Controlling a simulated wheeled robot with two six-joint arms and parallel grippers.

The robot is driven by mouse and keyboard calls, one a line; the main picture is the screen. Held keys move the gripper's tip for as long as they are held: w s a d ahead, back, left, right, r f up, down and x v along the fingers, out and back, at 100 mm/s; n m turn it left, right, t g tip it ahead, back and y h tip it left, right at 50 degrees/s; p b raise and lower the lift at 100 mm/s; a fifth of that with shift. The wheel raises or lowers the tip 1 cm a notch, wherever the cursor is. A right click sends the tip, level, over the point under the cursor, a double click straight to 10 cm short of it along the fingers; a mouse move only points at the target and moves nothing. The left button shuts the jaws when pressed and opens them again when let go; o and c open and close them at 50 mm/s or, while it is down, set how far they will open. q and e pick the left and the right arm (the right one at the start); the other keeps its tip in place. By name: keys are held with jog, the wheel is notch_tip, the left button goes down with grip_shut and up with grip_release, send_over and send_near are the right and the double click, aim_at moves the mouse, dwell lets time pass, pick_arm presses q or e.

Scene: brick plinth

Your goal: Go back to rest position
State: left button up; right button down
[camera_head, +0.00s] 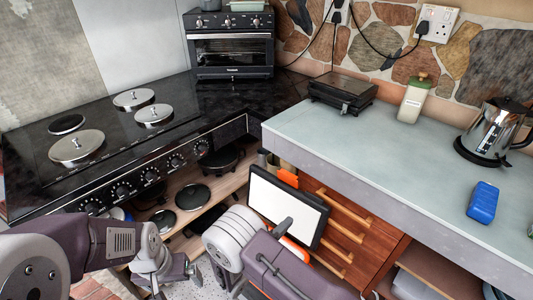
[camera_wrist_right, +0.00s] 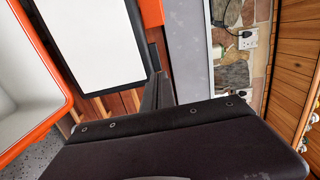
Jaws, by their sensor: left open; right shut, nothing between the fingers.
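My left gripper (camera_head: 176,283) is at the lower left of the head view, below the edge of the hob, with its fingers apart and nothing seen between them. My right gripper (camera_head: 284,226) is in front of a white panel with a dark frame (camera_head: 275,200). In the right wrist view its fingers (camera_wrist_right: 155,92) are together and empty, beside the same panel (camera_wrist_right: 90,40). I cannot tell whether they touch it. Neither gripper holds an object.
A grey worktop (camera_head: 330,135) stands right, with a kettle (camera_head: 495,130), a blue box (camera_head: 483,203), a bottle (camera_head: 413,100) and a black grill (camera_head: 343,92). The black hob (camera_head: 95,120) is left, above a shelf with pans (camera_head: 192,197). Wooden drawers (camera_head: 350,235) are close by.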

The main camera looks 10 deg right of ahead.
jog(key=w+d+r+m+g+h+p, duration=0.2)
jog(key=d+r+m+g+p, duration=0.15)
jog(key=d+r, duration=0.45)
jog(key=s+d+r+m+g+p, duration=0.4)
jog(key=s+d+r+m+g, duration=0.3)
jog(key=r, duration=0.4)
jog(key=s+d+m+g+y+p, duration=0.25)
jog(key=s+m+y, duration=0.35)
jog(key=s+m, duration=0.65)
jog(key=a+f+m+t+y, duration=0.1)
jog(key=a+m+y, duration=0.3)
jog(key=m, duration=0.7)
jog(key=w+a+f+m+t+y, duration=0.1)
jog(key=a+m+y, duration=0.3)
jog(key=a+m, duration=0.5)
jog(key=shift+w+a+f+m+t+p, duration=0.2)
jog(key=shift+f+m+t+p, duration=0.2)
jog(key=shift+f+m, duration=0.5)
